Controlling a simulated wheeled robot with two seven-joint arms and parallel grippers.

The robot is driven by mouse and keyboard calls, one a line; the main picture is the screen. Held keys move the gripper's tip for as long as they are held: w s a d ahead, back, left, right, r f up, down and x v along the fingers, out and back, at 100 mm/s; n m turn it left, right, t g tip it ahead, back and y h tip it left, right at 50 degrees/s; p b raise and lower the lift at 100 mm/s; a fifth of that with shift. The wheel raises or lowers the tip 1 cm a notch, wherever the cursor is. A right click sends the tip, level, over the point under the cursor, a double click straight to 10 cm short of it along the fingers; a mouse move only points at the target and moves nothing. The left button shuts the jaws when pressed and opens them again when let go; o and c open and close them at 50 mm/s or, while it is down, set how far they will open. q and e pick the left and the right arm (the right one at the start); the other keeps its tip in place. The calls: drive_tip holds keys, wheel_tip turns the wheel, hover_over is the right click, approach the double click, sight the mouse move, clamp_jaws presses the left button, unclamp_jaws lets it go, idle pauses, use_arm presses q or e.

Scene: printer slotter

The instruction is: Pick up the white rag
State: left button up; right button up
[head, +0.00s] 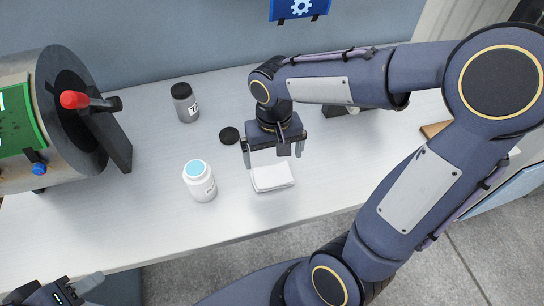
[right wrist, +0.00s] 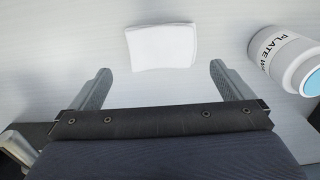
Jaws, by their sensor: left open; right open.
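The white rag (head: 273,178) lies folded flat on the light table, just in front of my right gripper in the head view. In the right wrist view the white rag (right wrist: 162,46) lies beyond the fingertips, centred between them. My right gripper (head: 272,153) is open and empty above the table, apart from the rag; its spread fingers also show in the right wrist view (right wrist: 160,80). My left gripper (head: 80,290) is at the bottom left corner of the head view, open, off the table's front edge and partly cut off.
A white bottle with a light blue top (head: 200,180) stands left of the rag. A dark grey jar (head: 185,103) and a black lid (head: 229,135) are farther back. A large machine with a red-knobbed handle (head: 75,100) fills the left. The table right of the rag looks clear.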

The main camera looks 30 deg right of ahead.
sight(272, 174)
wheel_tip(272, 174, down, 8)
drive_tip(key=shift+w+a+r, duration=0.1)
drive_tip(key=shift+r, duration=0.05)
idle(0.3)
drive_tip(key=shift+c, duration=0.3)
drive_tip(key=c, duration=0.6)
drive_tip(key=shift+c, duration=0.2)
drive_tip(key=shift+r, duration=0.1)
drive_tip(key=shift+w+r, duration=0.1)
drive_tip(key=shift+r, duration=0.5)
drive_tip(key=s+a+r, duration=0.6)
drive_tip(key=s+r, duration=0.5)
drive_tip(key=s, duration=0.2)
drive_tip(key=shift+r, duration=0.35)
